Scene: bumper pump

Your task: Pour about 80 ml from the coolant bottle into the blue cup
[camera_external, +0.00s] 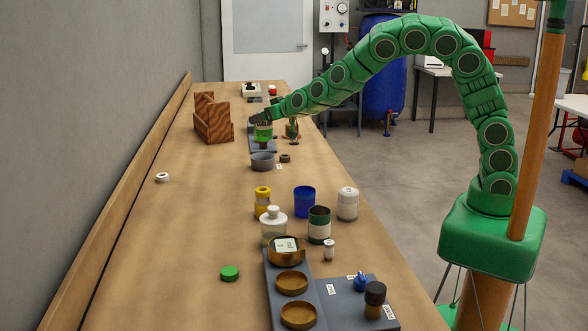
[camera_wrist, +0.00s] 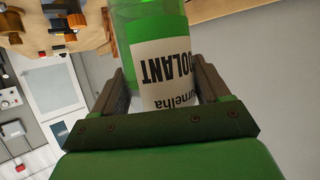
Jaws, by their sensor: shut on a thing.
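My gripper (camera_external: 258,119) is at the far end of the bench, shut on the green coolant bottle (camera_external: 263,132). In the wrist view the bottle (camera_wrist: 152,22) sits between the two fingers (camera_wrist: 158,80). Its white label reads "COOLANT", upside down in that picture. The bottle looks roughly upright in the external view; I cannot tell whether its base touches the grey plate under it. The blue cup (camera_external: 305,201) stands upright on the bench, much nearer the external camera. Its contents are hidden.
Around the cup stand a dark green can (camera_external: 319,225), a white canister (camera_external: 348,204), a clear bottle (camera_external: 273,227) and a yellow-topped jar (camera_external: 263,202). A grey bowl (camera_external: 262,162) is near my gripper. A green cap (camera_external: 230,273) lies left of a grey tray (camera_external: 315,308). The bench's left side is mostly clear.

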